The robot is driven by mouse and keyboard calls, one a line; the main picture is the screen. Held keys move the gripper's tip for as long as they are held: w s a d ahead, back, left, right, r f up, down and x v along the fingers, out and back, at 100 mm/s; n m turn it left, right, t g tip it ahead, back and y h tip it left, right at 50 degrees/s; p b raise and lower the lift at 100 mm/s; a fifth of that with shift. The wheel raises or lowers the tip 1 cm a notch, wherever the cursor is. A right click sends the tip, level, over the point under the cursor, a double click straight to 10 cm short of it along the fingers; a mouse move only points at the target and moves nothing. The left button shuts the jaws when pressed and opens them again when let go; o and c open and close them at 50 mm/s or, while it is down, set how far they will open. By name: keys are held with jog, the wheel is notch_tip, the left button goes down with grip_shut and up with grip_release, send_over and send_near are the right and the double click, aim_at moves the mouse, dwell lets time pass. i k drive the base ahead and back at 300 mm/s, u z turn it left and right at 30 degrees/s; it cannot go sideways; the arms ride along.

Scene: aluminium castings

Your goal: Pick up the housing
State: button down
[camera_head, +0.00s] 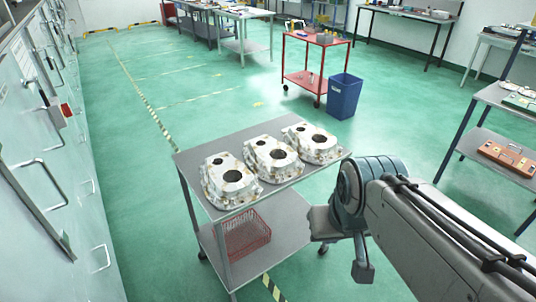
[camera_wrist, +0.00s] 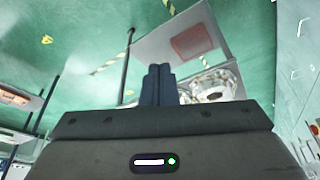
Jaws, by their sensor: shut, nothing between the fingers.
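Three silvery cast housings stand in a row on the grey top of a cart (camera_head: 185,158) in the head view: a left one (camera_head: 236,190), a middle one (camera_head: 282,168) and a right one (camera_head: 322,152). Each has a round dark opening and brownish marks. My gripper (camera_wrist: 159,68) is shut and empty in the wrist view, its dark fingers together. A housing (camera_wrist: 222,80) shows beyond and to the right of the fingers, partly hidden by the gripper body. The gripper is apart from the housings. In the head view my arm is right of the cart; the fingertips cannot be made out.
A red basket (camera_head: 246,236) sits on the cart's lower shelf. A blue bin (camera_head: 344,97) and a red trolley (camera_head: 303,78) stand behind. Grey cabinets (camera_head: 45,150) line the left, and a workbench (camera_head: 482,135) stands right. Green floor between is open.

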aim_at(274, 162)
jog(key=i, duration=1.25)
jog(key=u, duration=0.25)
